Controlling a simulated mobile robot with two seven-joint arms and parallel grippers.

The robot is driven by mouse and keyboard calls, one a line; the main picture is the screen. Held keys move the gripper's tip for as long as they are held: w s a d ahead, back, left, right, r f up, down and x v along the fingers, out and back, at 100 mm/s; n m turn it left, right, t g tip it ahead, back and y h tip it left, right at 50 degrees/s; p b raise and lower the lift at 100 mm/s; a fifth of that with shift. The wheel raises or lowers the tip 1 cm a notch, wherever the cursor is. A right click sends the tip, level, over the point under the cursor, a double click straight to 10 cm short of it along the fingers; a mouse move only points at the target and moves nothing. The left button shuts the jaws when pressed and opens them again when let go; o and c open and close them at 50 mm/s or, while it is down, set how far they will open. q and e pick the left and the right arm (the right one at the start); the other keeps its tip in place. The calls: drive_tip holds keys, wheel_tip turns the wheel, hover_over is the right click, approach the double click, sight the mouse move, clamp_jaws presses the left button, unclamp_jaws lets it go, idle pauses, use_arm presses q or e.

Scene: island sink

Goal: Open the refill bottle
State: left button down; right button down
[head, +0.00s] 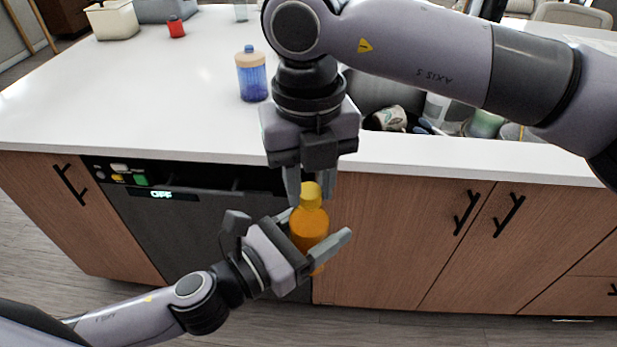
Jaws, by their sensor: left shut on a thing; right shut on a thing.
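The refill bottle (309,227) is orange with a yellow cap (311,194). It is held upright in the air in front of the island. My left gripper (318,243) is shut on the bottle's orange body from the lower left. My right gripper (311,190) points down from above, with its fingers on either side of the yellow cap, and is shut on it. The cap sits on top of the bottle; whether it is loose cannot be told. The fingers hide part of the bottle and of the cap's sides.
A blue bottle with a beige top (251,76) stands on the white counter (150,90). A small red bottle (176,27) and a white bin (112,19) are farther back. The sink at right holds dishes (390,118). A dark dishwasher (190,225) is below the counter.

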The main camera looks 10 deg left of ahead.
use_arm(q)
drive_tip(key=shift+s+d, duration=0.15)
drive_tip(key=shift+d, duration=0.05)
use_arm(e)
drive_tip(key=n, duration=0.3)
drive_tip(key=shift+s+a, duration=0.15)
drive_tip(key=shift+a, duration=0.05)
drive_tip(key=n, duration=0.4)
drive_tip(key=shift+n, duration=0.4)
drive_tip(key=n, duration=0.6)
drive_tip(key=shift+d+r, duration=0.1)
drive_tip(key=shift+d, duration=0.05)
drive_tip(key=n, duration=0.3)
use_arm(q)
drive_tip(key=shift+a, duration=0.1)
use_arm(e)
drive_tip(key=n, duration=0.4)
drive_tip(key=shift+w+n, duration=0.2)
drive_tip(key=shift+n, duration=0.2)
drive_tip(key=n, duration=0.6)
drive_tip(key=shift+w+d+n, duration=0.15)
drive_tip(key=shift+w+n, duration=0.1)
drive_tip(key=shift+n, duration=0.15)
drive_tip(key=shift+r, duration=0.2)
